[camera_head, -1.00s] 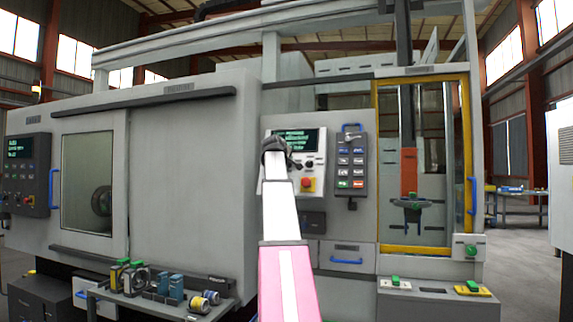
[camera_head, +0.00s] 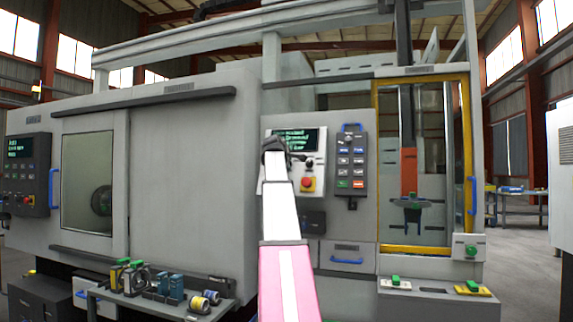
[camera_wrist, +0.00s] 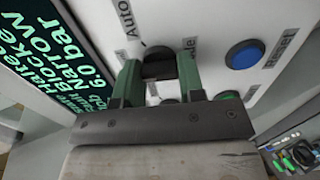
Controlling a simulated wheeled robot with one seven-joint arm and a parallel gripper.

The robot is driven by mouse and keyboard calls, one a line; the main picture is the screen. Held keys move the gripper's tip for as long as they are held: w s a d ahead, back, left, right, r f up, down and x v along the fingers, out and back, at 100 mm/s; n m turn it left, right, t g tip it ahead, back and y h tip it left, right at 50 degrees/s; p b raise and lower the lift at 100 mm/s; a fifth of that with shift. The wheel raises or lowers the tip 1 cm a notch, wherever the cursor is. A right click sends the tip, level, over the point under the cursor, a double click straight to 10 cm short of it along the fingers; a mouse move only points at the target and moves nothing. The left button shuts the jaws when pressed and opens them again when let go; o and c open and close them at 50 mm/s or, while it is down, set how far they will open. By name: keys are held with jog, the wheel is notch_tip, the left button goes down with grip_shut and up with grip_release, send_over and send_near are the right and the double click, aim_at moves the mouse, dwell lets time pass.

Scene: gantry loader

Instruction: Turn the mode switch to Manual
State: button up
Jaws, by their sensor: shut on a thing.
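The mode switch (camera_wrist: 158,68) is a black knob on the white control panel, between the labels "Auto" and a partly hidden word ending in "de", in the wrist view. My gripper (camera_wrist: 158,75) has its two green fingers on either side of the knob and is shut on it. In the head view my gripper (camera_head: 274,150) is at the panel (camera_head: 297,192) and its arm hides the left part of it. The knob is hidden there, and I cannot read which position it points to.
A blue Reset button (camera_wrist: 244,54) is close to the right of the fingers. A green-text screen (camera_wrist: 45,65) is at the left. A red emergency button (camera_head: 307,184) and a hanging keypad pendant (camera_head: 351,162) are right of my gripper.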

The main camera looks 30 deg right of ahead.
jog(key=o, duration=0.9)
jog(key=shift+s+a, duration=0.1)
jog(key=shift+a, duration=0.05)
jog(key=v, duration=1)
jog(key=shift+s+a+r, duration=0.1)
jog(key=shift+s+a, duration=0.05)
jog(key=shift+a, duration=0.05)
